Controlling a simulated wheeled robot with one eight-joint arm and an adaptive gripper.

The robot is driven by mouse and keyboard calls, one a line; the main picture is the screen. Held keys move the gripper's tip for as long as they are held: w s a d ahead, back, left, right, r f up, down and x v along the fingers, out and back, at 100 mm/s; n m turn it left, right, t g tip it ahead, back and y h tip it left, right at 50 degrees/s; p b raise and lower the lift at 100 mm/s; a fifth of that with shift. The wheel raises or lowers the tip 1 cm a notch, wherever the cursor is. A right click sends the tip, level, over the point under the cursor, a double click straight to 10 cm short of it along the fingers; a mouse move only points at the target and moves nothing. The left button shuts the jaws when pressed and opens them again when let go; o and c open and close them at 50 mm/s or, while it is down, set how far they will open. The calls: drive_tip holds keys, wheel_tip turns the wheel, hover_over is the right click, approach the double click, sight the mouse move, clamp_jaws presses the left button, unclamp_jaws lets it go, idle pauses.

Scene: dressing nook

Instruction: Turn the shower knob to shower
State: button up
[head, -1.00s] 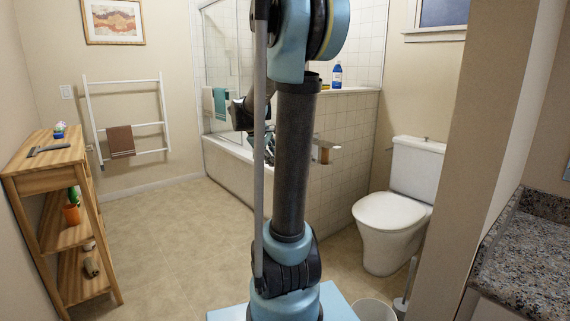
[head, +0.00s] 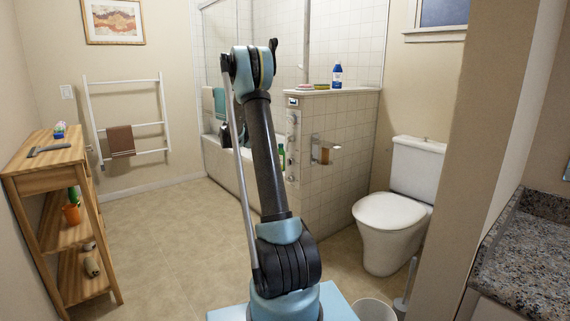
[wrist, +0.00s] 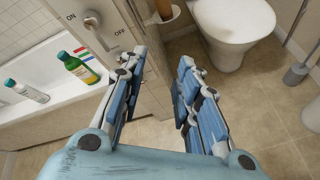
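In the wrist view a pale shower panel shows a grey knob (wrist: 92,20) between the printed words ON and OFF. I cannot read a label that says shower, so I cannot tell whether this is the shower knob. In the head view the panel (head: 292,145) is a narrow upright strip on the end of the tiled wall, with several small controls too small to read. My gripper (wrist: 163,62) is open and empty in the wrist view, its fingers pointing past the panel's right side, apart from the knob. In the head view my arm hides most of the gripper.
A green bottle (wrist: 75,65) and a white bottle (wrist: 30,90) stand at the bathtub (wrist: 55,105), left of the gripper. A toilet (head: 390,215) stands to the right. A wall-mounted holder (head: 325,150) sticks out right of the panel. The floor left of my arm is clear.

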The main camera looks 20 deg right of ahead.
drive_tip(key=w+f+n+h, duration=0.2)
drive_tip(key=w+f+n, duration=0.1)
drive_tip(key=w+f, duration=0.55)
drive_tip(key=n+t+h, duration=0.2)
drive_tip(key=n+h, duration=0.1)
drive_tip(key=n, duration=0.1)
approach(290, 162)
drive_tip(key=w+d+r, duration=0.2)
drive_tip(key=w+d, duration=0.1)
drive_tip(key=d, duration=0.3)
drive_tip(key=shift+d+r, duration=0.15)
drive_tip(key=shift+r, duration=0.05)
clamp_jaws()
